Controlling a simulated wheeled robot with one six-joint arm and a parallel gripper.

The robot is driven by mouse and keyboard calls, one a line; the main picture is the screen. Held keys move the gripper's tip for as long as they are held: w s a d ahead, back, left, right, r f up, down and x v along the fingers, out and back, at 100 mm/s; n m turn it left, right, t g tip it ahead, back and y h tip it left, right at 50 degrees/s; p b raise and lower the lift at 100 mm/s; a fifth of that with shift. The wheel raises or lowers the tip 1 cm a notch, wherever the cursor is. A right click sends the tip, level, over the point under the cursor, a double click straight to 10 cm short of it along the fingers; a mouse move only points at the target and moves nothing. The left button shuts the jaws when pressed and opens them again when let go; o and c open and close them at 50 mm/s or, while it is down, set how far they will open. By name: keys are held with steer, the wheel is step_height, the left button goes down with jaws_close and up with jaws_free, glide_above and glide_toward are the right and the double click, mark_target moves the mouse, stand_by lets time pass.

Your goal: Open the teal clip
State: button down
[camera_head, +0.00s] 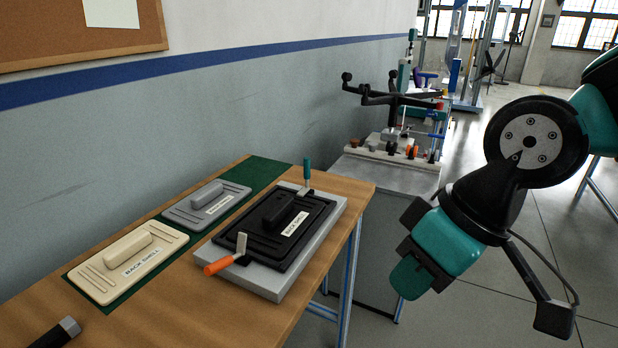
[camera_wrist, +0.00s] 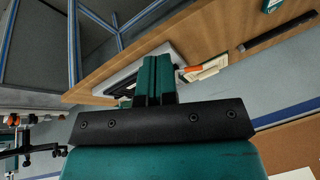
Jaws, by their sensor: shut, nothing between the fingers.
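The teal clip (camera_head: 307,172) stands at the far edge of a grey fixture on the wooden table, with its teal handle pointing up. Its metal foot is at the rim of a black back shell (camera_head: 285,228) lying in the fixture (camera_head: 262,280). My gripper (camera_head: 407,282) is to the right of the table, over the floor, apart from the clip and pointing down and left. Its teal fingers are together and empty, as the wrist view also shows (camera_wrist: 155,78). The clip cannot be made out in the wrist view.
An orange-handled clip (camera_head: 222,264) is at the fixture's near edge, its handle lying outward. A beige shell (camera_head: 128,264) and a grey shell (camera_head: 207,205) lie on a green mat to the left. A grey cabinet (camera_head: 388,180) bearing a test rig stands behind the table.

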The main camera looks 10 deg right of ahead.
steer(key=w+a+f+n+t+y+b, duration=0.1)
steer(key=w+f+n+t, duration=0.1)
steer(key=w+n+t, duration=0.3)
steer(key=w+a+f+n+t+b, duration=0.2)
steer(key=w+n+t, duration=0.3)
steer(key=w, duration=0.7)
steer(key=w+a+f+n+t+y+b, duration=0.1)
steer(key=w+f+n+t, duration=0.3)
steer(key=w, duration=0.4)
steer(key=shift+w+a+n+t+y+b, duration=0.35)
steer(key=shift+a+n+t+b, duration=0.15)
steer(key=shift+n+t+b, duration=0.15)
steer(key=shift+w+p, duration=0.1)
steer(key=shift+p, duration=0.2)
